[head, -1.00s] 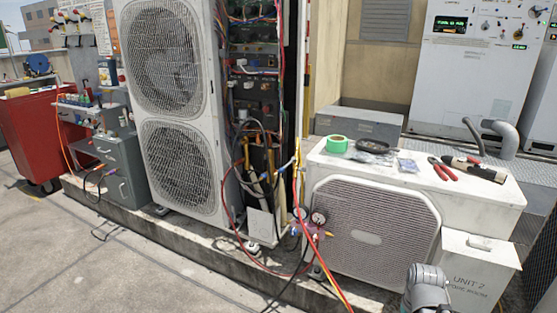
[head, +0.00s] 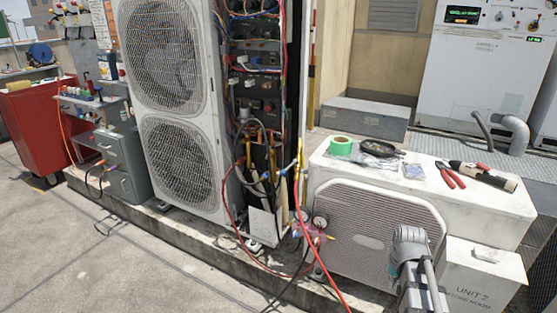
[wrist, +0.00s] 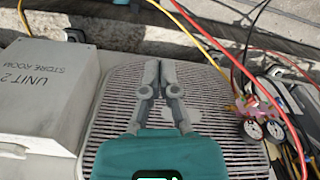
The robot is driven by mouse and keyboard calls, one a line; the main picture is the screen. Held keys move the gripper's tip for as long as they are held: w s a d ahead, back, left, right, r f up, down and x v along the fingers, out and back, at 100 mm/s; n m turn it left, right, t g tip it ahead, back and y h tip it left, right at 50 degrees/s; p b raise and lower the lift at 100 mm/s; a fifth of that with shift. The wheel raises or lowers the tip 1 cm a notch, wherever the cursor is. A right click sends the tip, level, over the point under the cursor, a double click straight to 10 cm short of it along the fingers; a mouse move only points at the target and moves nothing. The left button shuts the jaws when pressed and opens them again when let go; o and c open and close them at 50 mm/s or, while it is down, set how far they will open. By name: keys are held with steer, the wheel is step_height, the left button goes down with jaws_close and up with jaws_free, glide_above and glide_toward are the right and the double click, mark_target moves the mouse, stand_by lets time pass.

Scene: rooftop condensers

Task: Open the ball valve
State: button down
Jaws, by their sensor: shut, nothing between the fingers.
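I cannot make out the ball valve for certain. Small blue fittings (head: 290,168) show on the pipes and hoses at the right edge of the tall condenser's open bay in the head view. A gauge manifold (head: 318,228) with hoses hangs just below them; its pink body and two dials (wrist: 262,130) also show at the right of the wrist view. My gripper (wrist: 160,68) is shut and empty in the wrist view, in front of the small condenser's grille (wrist: 110,105). It is apart from the gauges, to their left in that view.
Red, yellow and black hoses (head: 325,265) run across the space beside the manifold. A Unit 2 box (head: 475,280) stands at the right. Open floor (head: 60,250) lies at left.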

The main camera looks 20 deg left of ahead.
steer(key=w+a+r+n+p, duration=0.1)
steer(key=w+a+r+p, duration=0.4)
steer(key=w+a, duration=0.5)
steer(key=w+a+r+n+t+p, duration=0.1)
steer(key=w+a+r+p, duration=0.5)
steer(key=w+a, duration=0.4)
steer(key=w+a+r+n+t+y+p, duration=0.1)
steer(key=w+a+r+p, duration=0.5)
steer(key=w+a, duration=0.4)
steer(key=shift+w+a+r+n, duration=0.1)
steer(key=shift+a+r, duration=0.15)
steer(key=shift+a, duration=0.45)
steer(key=shift+w+a+r+n, duration=0.1)
steer(key=shift+a+r, duration=0.15)
steer(key=shift+a, duration=0.4)
steer(key=shift+w+a+r+n, duration=0.1)
steer(key=shift+a+r, duration=0.15)
steer(key=shift+a, duration=0.45)
steer(key=w+a+r+p, duration=0.2)
steer(key=a, duration=0.4)
steer(key=w+a+r+n+t+p, duration=0.1)
steer(key=w+a+r+p, duration=0.1)
steer(key=a, duration=0.5)
steer(key=shift+w+a+r+y, duration=0.2)
steer(key=shift+w+r+y, duration=0.05)
steer(key=shift+w+y, duration=0.15)
steer(key=shift+f, duration=0.15)
